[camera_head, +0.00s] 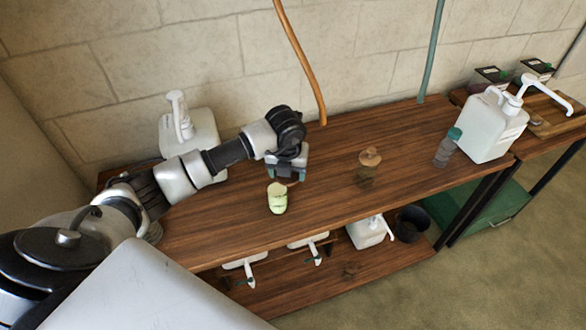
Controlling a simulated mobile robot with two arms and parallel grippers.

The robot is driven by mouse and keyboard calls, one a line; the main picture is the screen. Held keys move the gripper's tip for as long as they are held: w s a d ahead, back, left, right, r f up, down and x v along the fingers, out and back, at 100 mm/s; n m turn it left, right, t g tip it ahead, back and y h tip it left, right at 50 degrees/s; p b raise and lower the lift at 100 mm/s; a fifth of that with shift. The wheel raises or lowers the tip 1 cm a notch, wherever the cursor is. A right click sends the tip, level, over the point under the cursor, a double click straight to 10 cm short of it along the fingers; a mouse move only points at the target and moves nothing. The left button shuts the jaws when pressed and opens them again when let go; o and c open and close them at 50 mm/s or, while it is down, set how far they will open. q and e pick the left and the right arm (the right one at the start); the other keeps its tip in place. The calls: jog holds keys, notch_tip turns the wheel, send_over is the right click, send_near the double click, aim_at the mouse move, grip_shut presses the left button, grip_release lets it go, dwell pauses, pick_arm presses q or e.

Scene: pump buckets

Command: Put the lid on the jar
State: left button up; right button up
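A small dark glass jar (366,177) stands on the wooden table, with a round brownish lid-like piece (370,157) at its top. I cannot tell whether that piece is seated or part of the jar. A pale green jar-like container (277,199) stands on the table just in front of my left gripper (288,176). My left gripper points down close to the tabletop, its fingertips apart. A small brownish patch shows between and below them, too small to identify. The gripper is left of the dark jar and apart from it. My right gripper is not in view.
White pump jugs stand at the back left (205,133) and right (492,125). A grey bottle with a green cap (447,148) stands by the right jug. The lower shelf (330,278) holds more pump containers and a black bucket (411,224). The table between gripper and dark jar is clear.

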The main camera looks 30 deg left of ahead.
pick_arm(q)
jog(key=n+p, duration=0.1)
jog(key=n, duration=0.1)
jog(key=a+r+n+p, duration=0.1)
jog(key=n, duration=0.1)
jog(key=a+r+n+p, duration=0.1)
jog(key=n, duration=0.1)
jog(key=shift+s+a+g+y, duration=0.1)
jog(key=shift+a+g+y, duration=0.05)
jog(key=shift+g+y, duration=0.2)
pick_arm(e)
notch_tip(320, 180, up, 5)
jog(key=p, duration=0.1)
pick_arm(q)
notch_tip(320, 180, down, 6)
jog(key=a+n+b, duration=0.1)
jog(key=n+b, duration=0.3)
jog(key=shift+a+f+b, duration=0.2)
jog(key=shift+b, duration=0.1)
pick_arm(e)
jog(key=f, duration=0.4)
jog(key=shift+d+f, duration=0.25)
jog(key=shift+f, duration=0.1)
pick_arm(q)
jog(key=shift+y, duration=0.25)
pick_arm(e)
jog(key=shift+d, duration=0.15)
